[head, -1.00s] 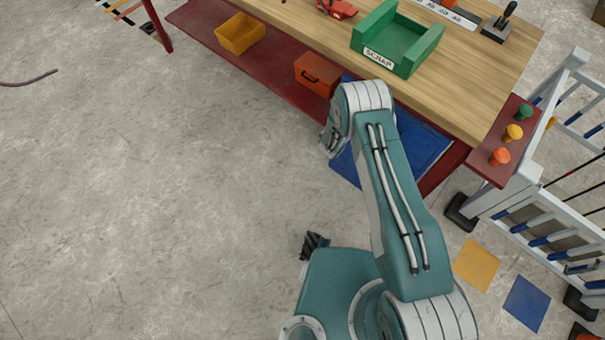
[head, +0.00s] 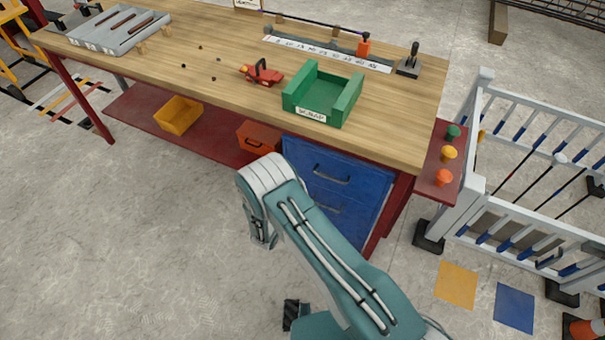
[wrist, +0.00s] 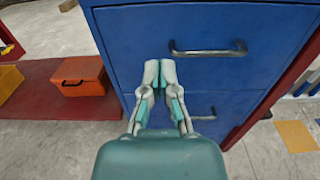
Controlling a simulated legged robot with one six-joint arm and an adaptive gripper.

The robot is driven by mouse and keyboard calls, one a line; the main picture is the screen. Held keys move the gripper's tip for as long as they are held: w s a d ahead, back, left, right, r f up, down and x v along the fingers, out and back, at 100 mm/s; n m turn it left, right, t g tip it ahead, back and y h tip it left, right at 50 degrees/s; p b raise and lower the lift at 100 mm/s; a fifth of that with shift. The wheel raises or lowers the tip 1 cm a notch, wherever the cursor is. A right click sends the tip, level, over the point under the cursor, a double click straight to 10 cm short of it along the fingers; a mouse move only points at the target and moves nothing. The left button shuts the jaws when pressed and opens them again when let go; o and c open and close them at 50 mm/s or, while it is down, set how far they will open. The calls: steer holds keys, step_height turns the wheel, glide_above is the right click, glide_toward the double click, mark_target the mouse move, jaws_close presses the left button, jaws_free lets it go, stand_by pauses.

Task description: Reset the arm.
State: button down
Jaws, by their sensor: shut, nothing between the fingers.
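My arm (head: 330,258) is teal and white and shows in the head view, bent at the elbow in front of the workbench. My gripper (wrist: 160,64) shows in the wrist view with its two fingertips together and nothing between them. Behind it is the blue drawer cabinet (wrist: 118,32) with dark bar handles, and its drawers look closed. I cannot tell whether the fingertips touch the cabinet front. In the head view the gripper is mostly hidden behind my arm.
The wooden workbench (head: 215,80) holds a green scrap bin (head: 300,92), a red tool (head: 262,74) and a grey tray (head: 112,30). An orange toolbox (head: 256,138) and yellow bin (head: 178,114) sit on the lower shelf. A white railing (head: 535,232) stands right.

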steer(key=s+d+r+m+g+h, duration=0.3)
steer(key=d+r+m+g, duration=0.45)
steer(key=r, duration=0.55)
steer(key=s+d+r+m+g+h, duration=0.2)
steer(key=d+r+m+g, duration=0.3)
steer(key=d+r+m, duration=0.7)
steer(key=s+d+r+m+g+y, duration=0.1)
steer(key=s+d+r+m+y, duration=0.15)
steer(key=s+r, duration=0.35)
steer(key=s+d+r+m+g+y, duration=0.1)
steer(key=s+r+m+g+y, duration=0.15)
steer(key=s+r, duration=0.3)
steer(key=s+a+r+m+t+y, duration=0.1)
steer(key=s+r+m+t+y, duration=0.1)
steer(key=s, duration=0.4)
steer(key=s+a+r+m+t+y, duration=0.1)
steer(key=s+r+m+t+y, duration=0.2)
steer(key=s+r+m+y, duration=0.1)
steer(key=shift+s+a+m+y, duration=0.2)
steer(key=shift+s+m+y, duration=0.35)
steer(key=shift+s, duration=0.7)
